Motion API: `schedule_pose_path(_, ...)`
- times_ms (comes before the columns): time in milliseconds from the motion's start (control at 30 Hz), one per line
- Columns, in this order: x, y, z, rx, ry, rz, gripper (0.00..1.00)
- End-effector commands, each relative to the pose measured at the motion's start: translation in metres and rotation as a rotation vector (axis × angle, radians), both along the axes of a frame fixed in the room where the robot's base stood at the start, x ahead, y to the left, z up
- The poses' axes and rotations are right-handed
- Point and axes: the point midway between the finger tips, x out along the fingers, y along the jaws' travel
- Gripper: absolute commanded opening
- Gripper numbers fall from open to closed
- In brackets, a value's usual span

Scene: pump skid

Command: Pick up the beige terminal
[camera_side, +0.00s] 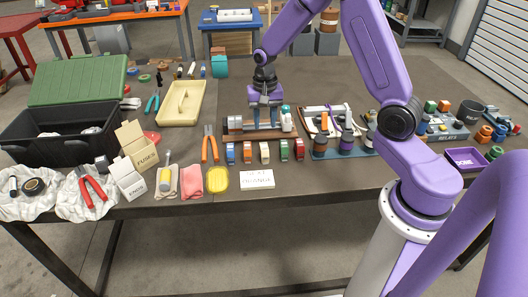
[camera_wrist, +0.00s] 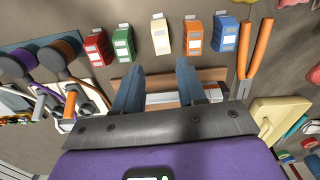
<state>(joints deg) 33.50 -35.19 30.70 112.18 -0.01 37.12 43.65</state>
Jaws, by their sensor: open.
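The beige terminal (camera_side: 264,152) stands in the middle of a row of small coloured terminals near the front of the bench. It also shows in the wrist view (camera_wrist: 162,38), upright in the picture and just beyond my fingertips, roughly centred between them. My gripper (camera_wrist: 160,67) is open and empty, with nothing between its fingers. In the side view my gripper (camera_side: 264,103) points down over the wooden rail block (camera_side: 235,126), behind the terminal row, apart from the beige terminal.
Orange (camera_wrist: 193,36) and blue (camera_wrist: 225,32) terminals stand on one side of the beige one, green (camera_wrist: 123,44) and red (camera_wrist: 95,48) on the other, with narrow gaps. Orange-handled pliers (camera_side: 210,146) lie left of the row. A white card (camera_side: 257,179) lies in front.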

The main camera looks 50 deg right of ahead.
Motion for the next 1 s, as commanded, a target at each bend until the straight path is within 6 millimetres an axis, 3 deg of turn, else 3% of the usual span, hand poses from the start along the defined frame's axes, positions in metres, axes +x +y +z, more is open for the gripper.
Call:
schedule_pose_path(100, -0.001, 0.0, -0.024, 0.0, 0.006, 0.001, 0.4)
schedule_pose_path(300, -0.001, 0.0, -0.052, 0.0, 0.003, 0.002, 0.4)
schedule_pose_path(567, -0.001, 0.001, -0.066, 0.0, 0.001, 0.002, 0.4)
schedule_pose_path(1000, -0.002, 0.006, -0.112, 0.0, 0.0, 0.002, 0.4)
